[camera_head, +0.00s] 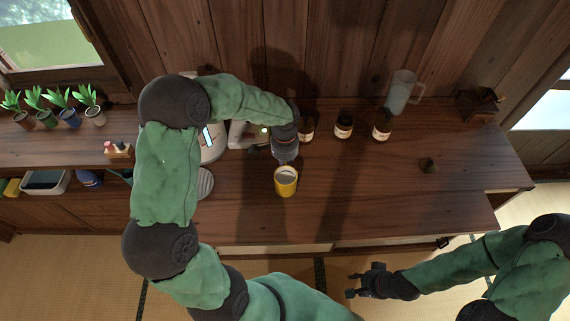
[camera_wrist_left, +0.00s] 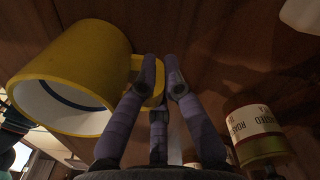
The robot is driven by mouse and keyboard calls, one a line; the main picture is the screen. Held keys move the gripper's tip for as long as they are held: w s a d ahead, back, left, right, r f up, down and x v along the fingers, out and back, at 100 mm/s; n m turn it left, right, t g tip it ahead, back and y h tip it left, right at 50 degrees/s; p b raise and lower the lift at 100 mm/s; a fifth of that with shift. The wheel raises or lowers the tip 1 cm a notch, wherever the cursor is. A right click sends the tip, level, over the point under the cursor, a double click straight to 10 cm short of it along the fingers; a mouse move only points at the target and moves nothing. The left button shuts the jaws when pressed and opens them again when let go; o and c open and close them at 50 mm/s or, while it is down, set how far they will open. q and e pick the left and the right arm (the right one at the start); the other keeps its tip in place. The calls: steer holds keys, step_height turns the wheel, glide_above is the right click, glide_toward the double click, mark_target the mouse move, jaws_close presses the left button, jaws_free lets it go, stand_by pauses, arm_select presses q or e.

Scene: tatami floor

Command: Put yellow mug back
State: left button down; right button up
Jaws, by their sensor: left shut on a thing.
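In the left wrist view the mug (camera_wrist_left: 95,55) fills the upper left. My left gripper (camera_head: 285,163) reaches down at the mug's far side. In the left wrist view its fingers (camera_wrist_left: 160,80) are closed around the mug's handle. I cannot tell whether the mug touches the counter. My right gripper (camera_head: 352,284) is away from the mug, in front of the counter over the tatami, with its fingers apart and empty.
Several dark jars (camera_head: 343,126) stand behind and right of the mug; a labelled jar (camera_wrist_left: 258,130) shows in the wrist view. A clear pitcher (camera_head: 400,93) and wooden box (camera_head: 478,103) stand at the back right. Counter between is clear.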

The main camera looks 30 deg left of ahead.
arm_select(q)
steer(key=c, duration=1.4)
jaws_free()
step_height(320, 180, up, 12)
steer(key=p, duration=0.3)
steer(key=shift+r+p, duration=0.15)
steer(key=shift+p, duration=0.25)
